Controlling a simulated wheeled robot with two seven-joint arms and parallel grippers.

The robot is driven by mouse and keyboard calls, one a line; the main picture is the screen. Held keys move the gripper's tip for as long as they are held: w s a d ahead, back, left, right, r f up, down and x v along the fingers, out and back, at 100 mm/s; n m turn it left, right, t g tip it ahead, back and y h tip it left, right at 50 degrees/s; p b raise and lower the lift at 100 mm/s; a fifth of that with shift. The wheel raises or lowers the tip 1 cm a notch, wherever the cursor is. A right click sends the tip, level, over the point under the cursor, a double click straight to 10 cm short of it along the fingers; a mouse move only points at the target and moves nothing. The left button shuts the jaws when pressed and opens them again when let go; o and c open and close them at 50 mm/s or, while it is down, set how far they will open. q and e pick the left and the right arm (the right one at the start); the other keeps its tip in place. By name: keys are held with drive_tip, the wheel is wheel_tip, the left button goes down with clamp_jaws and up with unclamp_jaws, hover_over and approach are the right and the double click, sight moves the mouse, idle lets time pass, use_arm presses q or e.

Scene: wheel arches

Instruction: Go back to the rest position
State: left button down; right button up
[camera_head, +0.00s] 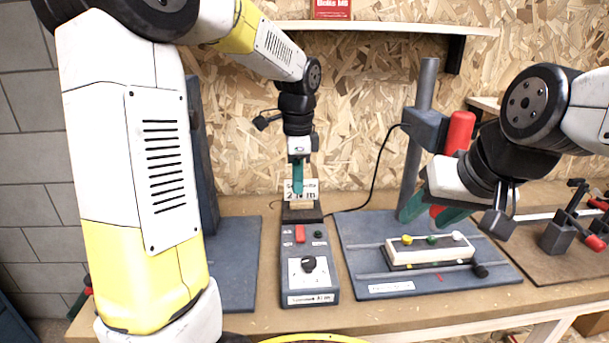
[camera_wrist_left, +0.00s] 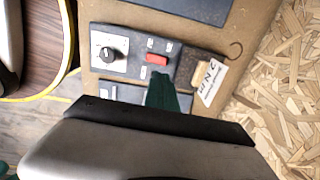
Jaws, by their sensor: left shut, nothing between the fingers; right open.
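My left gripper (camera_head: 298,178) hangs fingers-down in the head view, above the back end of the grey control box (camera_head: 291,262). Its green fingers are shut with nothing between them. In the left wrist view the fingers (camera_wrist_left: 165,92) end close to the red switch (camera_wrist_left: 157,59) in the picture; whether they touch cannot be told. The box also carries a black knob (camera_head: 308,263) on a white dial. My right gripper (camera_head: 433,212) is open at the right, above and behind the white block with coloured buttons (camera_head: 432,250); the fingers appear empty.
A dark press stand with a column (camera_head: 424,85) and red part (camera_head: 460,132) rises beside my right gripper. Its base plate (camera_head: 362,268) bears the block. Clamps (camera_head: 557,236) stand at far right. A shelf (camera_head: 390,28) crosses the chipboard wall. A black cable runs behind the box.

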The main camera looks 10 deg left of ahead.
use_arm(q)
drive_tip(key=shift+s+r, duration=0.1)
drive_tip(key=shift+r, duration=0.65)
drive_tip(key=s+a+r+n+t+h, duration=0.1)
drive_tip(key=s+a+r+n+t, duration=0.1)
drive_tip(key=s+n, duration=0.5)
drive_tip(key=s+a+r+n+t+h, duration=0.1)
drive_tip(key=s+a+r+n+t, duration=0.1)
drive_tip(key=s+n, duration=0.6)
drive_tip(key=shift+s+a+r+t, duration=0.25)
drive_tip(key=shift+s+t, duration=0.45)
drive_tip(key=shift+s, duration=1.25)
